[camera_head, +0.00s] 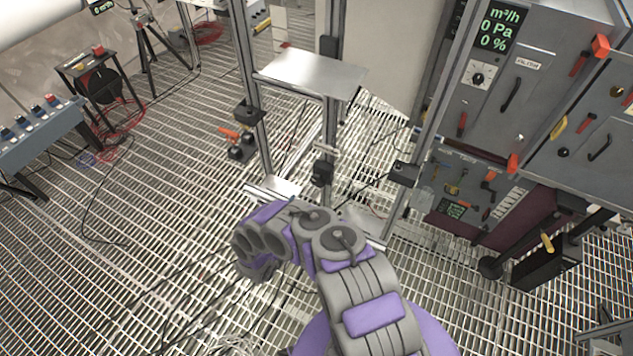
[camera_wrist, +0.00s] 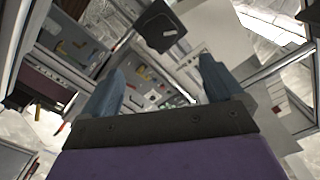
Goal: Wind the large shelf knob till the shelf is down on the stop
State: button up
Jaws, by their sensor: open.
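The shelf (camera_head: 312,74) is a flat bare metal plate held between upright metal posts, well above the grating floor. Dark round knobs (camera_head: 241,151) with an orange lever sit low at the left post. A black block (camera_head: 322,172) is on the middle post below the shelf. I cannot tell for sure which is the large shelf knob or the stop. In the wrist view my gripper (camera_wrist: 160,78) is open, with nothing between its two blue-grey fingers. A black squarish part (camera_wrist: 160,26) shows beyond the fingertips. In the head view my arm hides the gripper.
A grey control cabinet (camera_head: 515,85) with a green readout and several handles stands at the right. A blue-grey box with knobs (camera_head: 40,135) is at the far left, near a cable reel (camera_head: 98,85). Loose cables cross the grating, which is otherwise clear at lower left.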

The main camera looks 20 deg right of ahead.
aim_at(317, 182)
jog(key=b+x, duration=0.1)
jog(key=x, duration=1.3)
jog(key=shift+a, duration=0.1)
jog(key=c, duration=1)
jog(key=shift+o, duration=0.2)
jog(key=shift+w+n, duration=0.1)
jog(key=shift+n, duration=0.3)
